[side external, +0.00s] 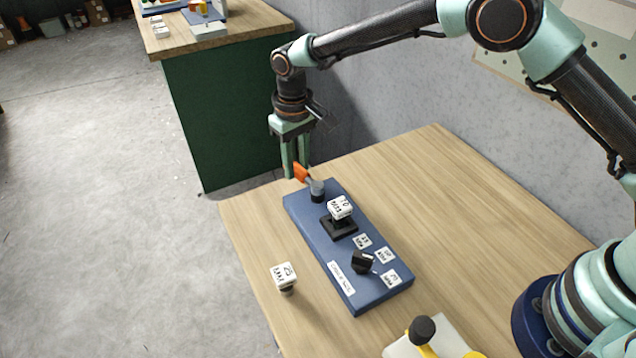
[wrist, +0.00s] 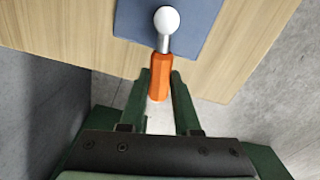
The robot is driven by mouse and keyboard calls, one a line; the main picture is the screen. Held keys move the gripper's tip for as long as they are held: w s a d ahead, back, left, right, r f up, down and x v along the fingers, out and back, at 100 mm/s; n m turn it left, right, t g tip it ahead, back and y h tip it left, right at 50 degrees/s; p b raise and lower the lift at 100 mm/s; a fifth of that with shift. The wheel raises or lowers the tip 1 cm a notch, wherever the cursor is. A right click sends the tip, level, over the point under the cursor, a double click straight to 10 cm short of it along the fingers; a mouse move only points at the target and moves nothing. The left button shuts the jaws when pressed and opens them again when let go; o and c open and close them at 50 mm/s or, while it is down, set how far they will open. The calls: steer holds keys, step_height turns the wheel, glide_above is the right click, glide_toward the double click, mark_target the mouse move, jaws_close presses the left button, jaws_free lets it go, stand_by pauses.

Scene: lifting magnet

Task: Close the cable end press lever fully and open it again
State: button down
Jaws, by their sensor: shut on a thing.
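The press lever has an orange handle (side external: 301,173) on a grey metal arm at the far end of a blue base plate (side external: 304,211). My gripper (side external: 296,172) points down at the far edge of the table, with its green fingers at the handle. In the wrist view the orange handle (wrist: 159,78) lies between the two fingertips (wrist: 160,80), and the gripper is shut on it. The lever arm ends in a round pale knob (wrist: 166,19) over the blue plate. A black die block with a white labelled cap (side external: 340,207) sits on the plate nearer the middle.
A black knob (side external: 363,262) and several white labelled tiles are on the plate's near part. A loose white-capped piece (side external: 285,276) stands on the table left of the plate. A yellow-and-black device (side external: 428,338) is at the near edge. The table's right side is clear.

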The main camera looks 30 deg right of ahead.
steer(key=shift+d, duration=0.1)
steer(key=d+m, duration=0.2)
steer(key=m, duration=0.1)
steer(key=shift+w+r+m, duration=0.1)
steer(key=shift+m, duration=0.2)
steer(key=shift+d+m, duration=0.6)
steer(key=shift+m, duration=0.6)
steer(key=shift+s+d+m, duration=0.25)
steer(key=shift+d+m, duration=0.15)
steer(key=shift+m, duration=0.35)
steer(key=shift+s+d+m, duration=0.2)
steer(key=shift+d+m, duration=0.15)
steer(key=shift+m, duration=0.4)
steer(key=c, duration=0.6)
jaws_free()
steer(key=shift+c, duration=0.2)
steer(key=shift+r, duration=0.1)
